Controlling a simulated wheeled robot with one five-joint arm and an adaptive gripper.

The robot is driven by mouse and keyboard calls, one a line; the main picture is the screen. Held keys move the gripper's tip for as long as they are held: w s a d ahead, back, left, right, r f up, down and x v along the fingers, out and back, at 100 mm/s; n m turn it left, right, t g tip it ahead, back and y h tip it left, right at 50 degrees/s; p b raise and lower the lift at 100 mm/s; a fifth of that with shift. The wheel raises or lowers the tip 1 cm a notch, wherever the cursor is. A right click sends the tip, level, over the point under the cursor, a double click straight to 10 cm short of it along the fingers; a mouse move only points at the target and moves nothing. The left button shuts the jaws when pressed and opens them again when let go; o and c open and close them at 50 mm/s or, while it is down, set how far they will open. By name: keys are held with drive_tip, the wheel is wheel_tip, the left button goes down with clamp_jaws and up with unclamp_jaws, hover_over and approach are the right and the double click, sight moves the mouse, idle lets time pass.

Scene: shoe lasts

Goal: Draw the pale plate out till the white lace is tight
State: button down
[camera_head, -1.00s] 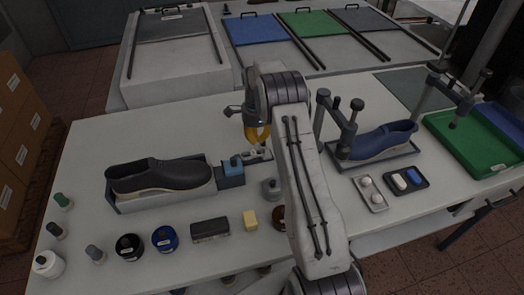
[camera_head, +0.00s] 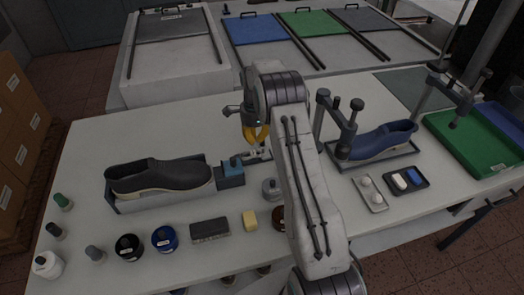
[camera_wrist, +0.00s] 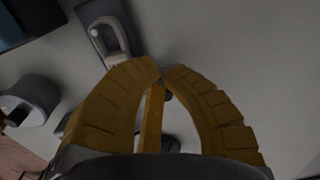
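My gripper (camera_head: 256,141) has yellow fingers and hangs over the table just right of the dark shoe (camera_head: 160,175). In the wrist view the fingertips (camera_wrist: 163,72) come together, and I cannot see anything held between them. A small pale piece (camera_head: 257,154) lies below the fingers, right of the blue block (camera_head: 232,167) at the shoe's toe end. In the wrist view a pale loop-shaped piece (camera_wrist: 121,37) sits on a dark base, ahead of and left of the fingertips. I cannot tell which pale piece is the plate. The white lace cannot be made out.
A grey knobbed weight (camera_head: 270,189) stands near my arm. Brush (camera_head: 209,230), yellow block (camera_head: 250,220) and several jars line the front. A blue shoe (camera_head: 378,142) under a clamp post (camera_head: 347,135) stands right. A green tray (camera_head: 478,143) lies far right. The table's back left is clear.

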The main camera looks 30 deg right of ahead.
wheel_tip(320, 180, up, 8)
drive_tip(key=p, duration=0.5)
drive_tip(key=shift+f, duration=0.1)
idle(0.7)
drive_tip(key=s+f+n, duration=0.1)
drive_tip(key=s+n, duration=0.1)
drive_tip(key=n, duration=0.2)
drive_tip(key=s+a+f+n+g, duration=0.1)
drive_tip(key=s+f+n, duration=0.1)
drive_tip(key=n, duration=0.1)
drive_tip(key=s+f+n, duration=0.2)
drive_tip(key=n, duration=0.2)
drive_tip(key=shift+s+a+f+n+g, duration=0.25)
drive_tip(key=shift+s+a+n+g, duration=0.05)
drive_tip(key=shift+s+a+g, duration=0.1)
drive_tip(key=s+n, duration=0.2)
drive_tip(key=s, duration=0.1)
drive_tip(key=s+a+r+n+g, duration=0.1)
drive_tip(key=s, duration=0.1)
drive_tip(key=shift+s+a+y, duration=0.1)
drive_tip(key=shift+s+y, duration=0.05)
drive_tip(key=shift+y, duration=0.15)
drive_tip(key=s+a+r+n+t, duration=0.2)
drive_tip(key=s+a+r, duration=0.3)
drive_tip(key=s+r, duration=0.6)
drive_tip(key=s+a+r+n+t, duration=0.3)
drive_tip(key=s+a+r+t, duration=0.2)
drive_tip(key=s+r, duration=0.7)
drive_tip(key=shift+n+t, duration=0.3)
